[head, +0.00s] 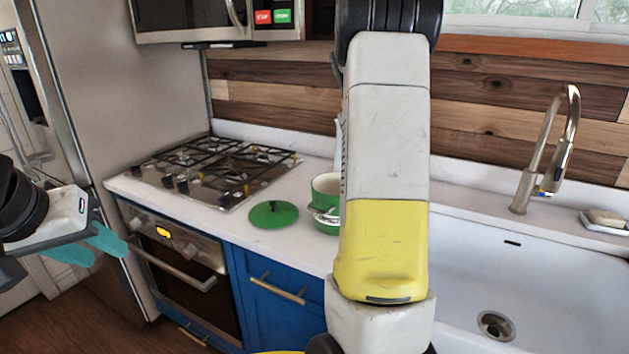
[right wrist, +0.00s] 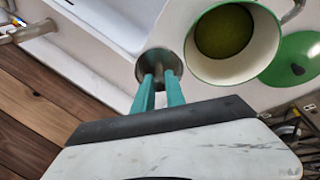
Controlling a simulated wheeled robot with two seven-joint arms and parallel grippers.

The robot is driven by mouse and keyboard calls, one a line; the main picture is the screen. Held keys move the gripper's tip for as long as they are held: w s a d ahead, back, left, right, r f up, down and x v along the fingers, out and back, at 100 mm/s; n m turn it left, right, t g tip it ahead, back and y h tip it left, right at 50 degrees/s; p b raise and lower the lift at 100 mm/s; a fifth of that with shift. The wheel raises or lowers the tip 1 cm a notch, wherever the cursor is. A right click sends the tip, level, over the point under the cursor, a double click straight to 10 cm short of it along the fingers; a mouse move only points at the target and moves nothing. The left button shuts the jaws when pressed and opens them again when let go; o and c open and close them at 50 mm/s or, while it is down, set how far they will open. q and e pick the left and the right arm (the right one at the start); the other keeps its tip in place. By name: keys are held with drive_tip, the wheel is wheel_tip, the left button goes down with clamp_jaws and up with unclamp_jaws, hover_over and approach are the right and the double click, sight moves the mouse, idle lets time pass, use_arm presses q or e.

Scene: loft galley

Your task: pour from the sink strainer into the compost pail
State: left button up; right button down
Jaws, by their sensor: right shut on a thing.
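The compost pail (head: 325,188), green outside and cream inside, stands on the counter, partly hidden by my right arm. In the right wrist view the pail (right wrist: 192,62) is open and holds something dull green. My right gripper (right wrist: 160,76) is shut on the sink strainer (right wrist: 158,55), a small round metal cup close beside the pail's rim, on the sink side. Its contents cannot be made out. In the head view, my right arm hides the strainer and right fingertips. My left gripper (head: 109,256) is open and empty, in front of the oven at far left.
A green lid (head: 273,214) lies flat on the counter left of the pail, near the gas hob (head: 215,168). The white sink (head: 560,285) with its tall faucet (head: 545,150) is at right. A soap dish (head: 605,220) sits behind it.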

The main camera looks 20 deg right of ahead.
drive_tip(key=shift+s+d+f+y+p, duration=0.1)
drive_tip(key=shift+d+f+y, duration=0.55)
drive_tip(key=shift+d, duration=0.2)
drive_tip(key=shift+s+d+f+y+p, duration=0.1)
drive_tip(key=shift+d+f+y, duration=0.6)
drive_tip(key=shift+d, duration=0.15)
drive_tip(key=shift+d+f+y+p, duration=0.1)
drive_tip(key=shift+d+f+y, duration=0.55)
drive_tip(key=shift+d, duration=0.2)
